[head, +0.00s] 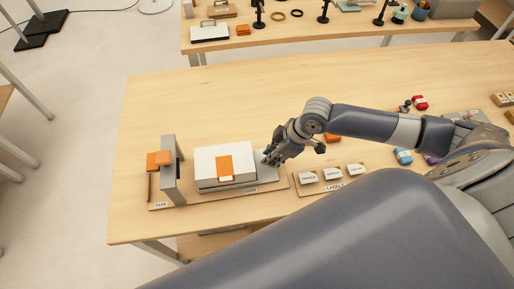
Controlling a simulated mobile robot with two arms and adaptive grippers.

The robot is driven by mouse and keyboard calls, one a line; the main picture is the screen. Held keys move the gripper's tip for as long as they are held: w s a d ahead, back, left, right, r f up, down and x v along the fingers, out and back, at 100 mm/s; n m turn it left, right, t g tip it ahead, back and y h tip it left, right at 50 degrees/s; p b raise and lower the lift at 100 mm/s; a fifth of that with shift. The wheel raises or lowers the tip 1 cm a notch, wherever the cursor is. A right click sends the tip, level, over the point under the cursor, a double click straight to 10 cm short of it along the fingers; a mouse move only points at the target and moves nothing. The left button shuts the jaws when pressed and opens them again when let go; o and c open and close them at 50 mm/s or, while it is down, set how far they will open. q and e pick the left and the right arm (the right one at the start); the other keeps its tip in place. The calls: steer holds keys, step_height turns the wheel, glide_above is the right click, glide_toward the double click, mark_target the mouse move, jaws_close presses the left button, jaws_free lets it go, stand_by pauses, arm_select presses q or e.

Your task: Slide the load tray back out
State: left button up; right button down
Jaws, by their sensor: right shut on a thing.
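The grey load tray (268,174) lies on a wooden base board on the table, to the right of a grey upright frame (171,180). A white box (208,162) with an orange strip on its top and front sits on the tray. The tray and box look clear of the frame, with a small gap between. My right gripper (269,158) is at the tray's right end, shut on it; its fingertips are small and the exact grip is hard to see. My left gripper is not in view.
A board (307,190) with three label cards lies just right of the tray. An orange item (332,138) sits behind my right wrist. The table behind the tray is clear.

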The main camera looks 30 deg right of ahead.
steer(key=shift+s+d+r, duration=0.1)
steer(key=shift+s+d, duration=0.05)
steer(key=shift+d, duration=0.55)
steer(key=shift+s+d, duration=0.15)
steer(key=shift+d, duration=0.35)
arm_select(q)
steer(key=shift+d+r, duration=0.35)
arm_select(e)
steer(key=c, duration=1.5)
jaws_free()
steer(key=shift+d, duration=0.15)
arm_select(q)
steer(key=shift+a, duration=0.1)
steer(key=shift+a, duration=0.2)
arm_select(e)
steer(key=v, duration=1.2)
